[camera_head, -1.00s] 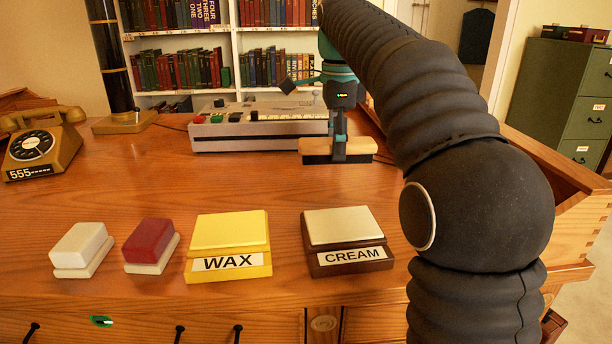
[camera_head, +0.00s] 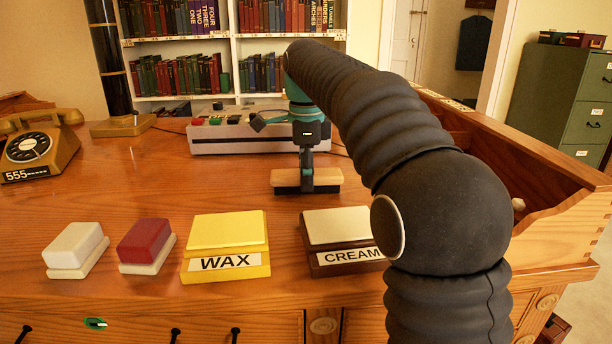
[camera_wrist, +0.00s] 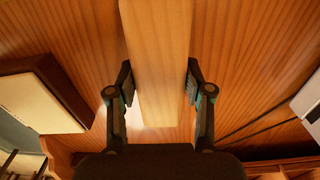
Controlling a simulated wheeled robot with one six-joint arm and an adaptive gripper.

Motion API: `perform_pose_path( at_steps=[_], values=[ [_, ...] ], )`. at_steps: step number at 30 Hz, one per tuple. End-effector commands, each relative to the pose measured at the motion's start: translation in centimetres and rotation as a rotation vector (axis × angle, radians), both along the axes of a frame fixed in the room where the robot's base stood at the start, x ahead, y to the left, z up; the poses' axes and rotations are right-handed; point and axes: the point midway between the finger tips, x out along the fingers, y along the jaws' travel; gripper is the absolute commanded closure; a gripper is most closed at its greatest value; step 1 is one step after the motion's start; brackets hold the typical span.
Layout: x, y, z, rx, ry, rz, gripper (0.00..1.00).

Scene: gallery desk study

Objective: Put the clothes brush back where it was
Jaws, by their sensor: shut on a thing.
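The clothes brush (camera_head: 284,177) has a pale wooden back and dark bristles along its underside. My gripper (camera_head: 306,172) is shut across the middle of its back, above the desk behind the CREAM block (camera_head: 330,226). In the wrist view the brush (camera_wrist: 156,40) runs lengthwise between the two fingers of my gripper (camera_wrist: 159,83), and its upper end leaves the picture. The brush looks level. I cannot tell whether its bristles touch the desk.
A yellow WAX block (camera_head: 226,236), a red-topped block (camera_head: 145,240) and a white-topped block (camera_head: 75,245) line the desk front. A grey machine with buttons (camera_head: 235,140) stands behind the brush. A telephone (camera_head: 38,147) is far left. The desk (camera_head: 150,185) is clear between.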

Motion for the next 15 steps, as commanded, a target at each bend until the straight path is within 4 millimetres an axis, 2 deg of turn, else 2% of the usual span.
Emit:
perform_pose_path(
  at_steps=[5,6,9,15],
  values=[
    [0.00,-0.01,-0.20,0.000,0.000,0.000,0.82],
    [0.00,-0.01,-0.27,0.000,0.000,0.000,0.47],
    [0.01,-0.01,-0.22,0.000,0.000,0.000,0.24],
    [0.01,-0.01,-0.23,0.000,0.000,0.000,0.24]
  ],
)
